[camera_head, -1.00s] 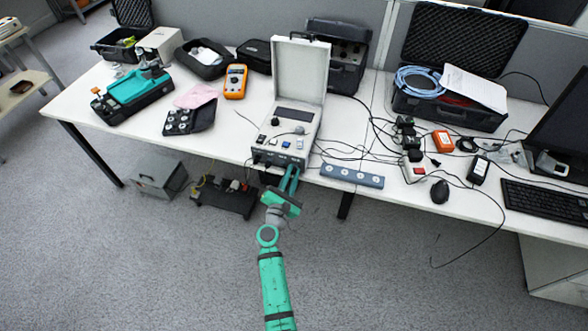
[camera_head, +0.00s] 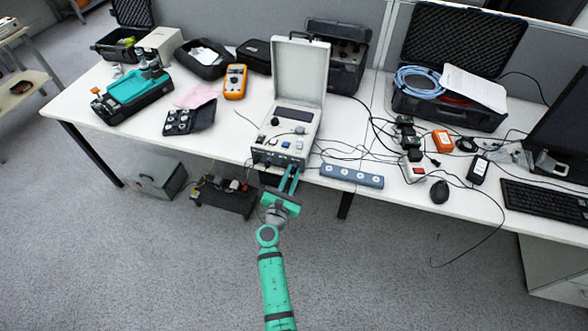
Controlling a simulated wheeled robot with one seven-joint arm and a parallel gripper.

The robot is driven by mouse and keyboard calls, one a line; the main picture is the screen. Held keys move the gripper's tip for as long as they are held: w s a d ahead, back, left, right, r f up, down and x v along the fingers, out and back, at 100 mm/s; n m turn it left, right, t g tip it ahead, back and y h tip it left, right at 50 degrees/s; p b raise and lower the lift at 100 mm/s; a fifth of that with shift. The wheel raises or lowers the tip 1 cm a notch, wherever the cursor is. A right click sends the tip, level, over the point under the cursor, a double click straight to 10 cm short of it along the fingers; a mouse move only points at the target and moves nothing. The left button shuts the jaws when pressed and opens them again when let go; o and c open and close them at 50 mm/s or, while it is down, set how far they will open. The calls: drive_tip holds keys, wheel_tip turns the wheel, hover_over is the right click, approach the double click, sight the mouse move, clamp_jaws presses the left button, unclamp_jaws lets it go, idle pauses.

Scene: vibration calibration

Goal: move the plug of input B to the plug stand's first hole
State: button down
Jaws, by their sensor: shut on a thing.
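A grey calibrator box (camera_head: 280,140) with a raised white lid stands at the table's front edge. Its front face, with small sockets, looks toward me. My gripper (camera_head: 290,174) is just in front of that face, its two teal fingers pointing at its lower right part. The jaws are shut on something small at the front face. The plug between the fingertips is too small and too covered to make out, and I cannot tell whether it sits in a socket. The blue-grey plug stand (camera_head: 352,176), a long bar with several pale round holes, lies right of the box at the table edge.
Loose black cables (camera_head: 385,150) run across the table behind and right of the stand. A power strip (camera_head: 412,170) and a mouse (camera_head: 440,191) lie further right. An orange multimeter (camera_head: 235,82) is left of the box. Free floor lies around my arm.

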sight(292, 173)
drive_tip(key=shift+n, duration=0.8)
drive_tip(key=c, duration=1.6)
unclamp_jaws()
drive_tip(key=shift+v, duration=2.45)
drive_tip(key=v, duration=1)
drive_tip(key=shift+s+a, duration=0.1)
drive_tip(key=shift+s, duration=0.3)
